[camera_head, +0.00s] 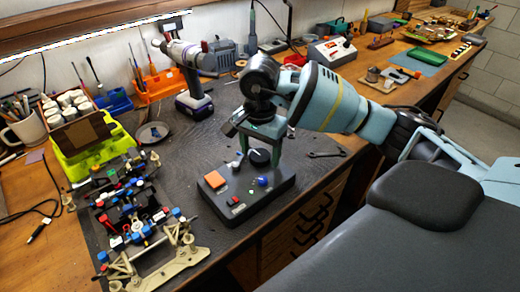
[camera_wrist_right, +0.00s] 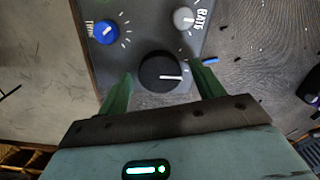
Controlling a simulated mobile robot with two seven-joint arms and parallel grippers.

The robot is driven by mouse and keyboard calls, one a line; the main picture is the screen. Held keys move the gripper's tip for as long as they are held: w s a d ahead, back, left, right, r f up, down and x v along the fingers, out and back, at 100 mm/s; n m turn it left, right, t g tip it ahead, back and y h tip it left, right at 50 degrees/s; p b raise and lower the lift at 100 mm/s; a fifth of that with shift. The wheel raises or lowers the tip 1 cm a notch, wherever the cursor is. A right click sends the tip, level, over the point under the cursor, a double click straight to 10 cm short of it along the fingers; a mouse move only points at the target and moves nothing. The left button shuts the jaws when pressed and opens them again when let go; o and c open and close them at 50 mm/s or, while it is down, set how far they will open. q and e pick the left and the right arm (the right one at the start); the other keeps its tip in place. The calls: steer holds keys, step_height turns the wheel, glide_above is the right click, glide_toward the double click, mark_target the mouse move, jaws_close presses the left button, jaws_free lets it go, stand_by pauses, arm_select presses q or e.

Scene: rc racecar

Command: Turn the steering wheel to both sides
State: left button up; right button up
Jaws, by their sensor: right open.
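The dark control box (camera_head: 243,214) lies on the bench mat, with an orange square and several knobs on top. Its black round knob (camera_wrist_right: 160,72), which appears to be the steering wheel, has a white pointer line toward the right in the right wrist view. It also shows in the head view (camera_head: 260,157). My right gripper (camera_head: 261,143) points down over this knob. In the wrist view its green fingers (camera_wrist_right: 163,86) are open on either side of the knob, with gaps visible. The partly built racecar (camera_head: 135,222) sits at the left of the mat. My left gripper is out of view.
A blue knob (camera_wrist_right: 104,32) and a grey knob (camera_wrist_right: 184,18) stand near the black knob. A wrench (camera_head: 327,154) lies right of the box, by the bench edge. A cordless drill (camera_head: 190,85) stands behind. A yellow-green bin (camera_head: 84,158) is at the left.

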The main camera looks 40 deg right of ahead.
steer(key=c, duration=1)
steer(key=shift+m, duration=0.3)
steer(key=m+p, duration=0.1)
steer(key=m, duration=0.3)
steer(key=shift+r, duration=0.2)
steer(key=m+p, duration=0.1)
steer(key=m, duration=0.2)
steer(key=shift+m, duration=0.4)
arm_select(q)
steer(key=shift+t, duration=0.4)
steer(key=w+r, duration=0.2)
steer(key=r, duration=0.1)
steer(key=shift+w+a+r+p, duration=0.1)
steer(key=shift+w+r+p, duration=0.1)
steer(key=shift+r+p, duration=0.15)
arm_select(e)
steer(key=shift+f+m, duration=0.1)
steer(key=shift+m, duration=0.5)
